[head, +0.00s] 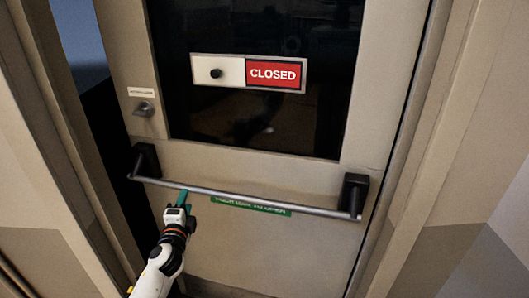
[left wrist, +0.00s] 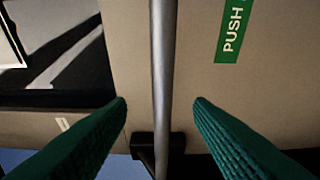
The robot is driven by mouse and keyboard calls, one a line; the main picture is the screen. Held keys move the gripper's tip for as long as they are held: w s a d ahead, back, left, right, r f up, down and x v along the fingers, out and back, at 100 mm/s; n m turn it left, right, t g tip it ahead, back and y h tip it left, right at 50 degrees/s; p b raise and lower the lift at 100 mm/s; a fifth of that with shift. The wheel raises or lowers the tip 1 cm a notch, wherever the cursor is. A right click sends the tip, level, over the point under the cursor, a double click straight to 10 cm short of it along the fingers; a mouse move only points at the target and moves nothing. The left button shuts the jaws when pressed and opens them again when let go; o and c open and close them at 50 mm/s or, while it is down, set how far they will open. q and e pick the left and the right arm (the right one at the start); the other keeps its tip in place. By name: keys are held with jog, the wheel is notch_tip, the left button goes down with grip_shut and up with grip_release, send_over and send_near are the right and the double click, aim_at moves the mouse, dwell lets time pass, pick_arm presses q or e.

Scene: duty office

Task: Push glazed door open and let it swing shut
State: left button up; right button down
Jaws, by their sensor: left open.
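The glazed door (head: 300,250) is beige with a dark glass pane (head: 260,115). A dark gap shows along its left edge, so it stands ajar. A grey push bar (head: 270,205) crosses it between two black end brackets. My left gripper (head: 182,198) is at the bar's left part. In the left wrist view the bar (left wrist: 163,60) runs between the two green fingers of my open gripper (left wrist: 160,103). Neither finger visibly grips it. A green push label (left wrist: 233,30) shows beside the bar. My right gripper is out of view.
A red CLOSED sign (head: 275,73) is on the glass. A small lock knob (head: 143,109) is at the door's left side. Beige frame posts stand on the left (head: 70,130) and right (head: 425,130). A blue area (head: 80,30) shows through the gap.

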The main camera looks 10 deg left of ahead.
pick_arm(q)
jog(key=a+r+b+v, duration=0.1)
jog(key=r+b+v, duration=0.1)
jog(key=v, duration=2.7)
jog(key=s+d+f+n+g+h, duration=0.1)
jog(key=d+f+n+g, duration=0.15)
jog(key=f, duration=0.95)
jog(key=s+d+f+n+g+h, duration=0.2)
jog(key=f+g, duration=0.1)
jog(key=f, duration=1)
jog(key=s+d+f+n+g+h, duration=0.1)
jog(key=d+f+n+g, duration=0.2)
jog(key=f, duration=0.9)
jog(key=s+a+f+n+g, duration=0.1)
jog(key=s+f+n+g, duration=0.4)
jog(key=s+f, duration=1.3)
jog(key=s+g, duration=0.3)
jog(key=shift+s+f, duration=0.15)
jog(key=shift+s, duration=0.2)
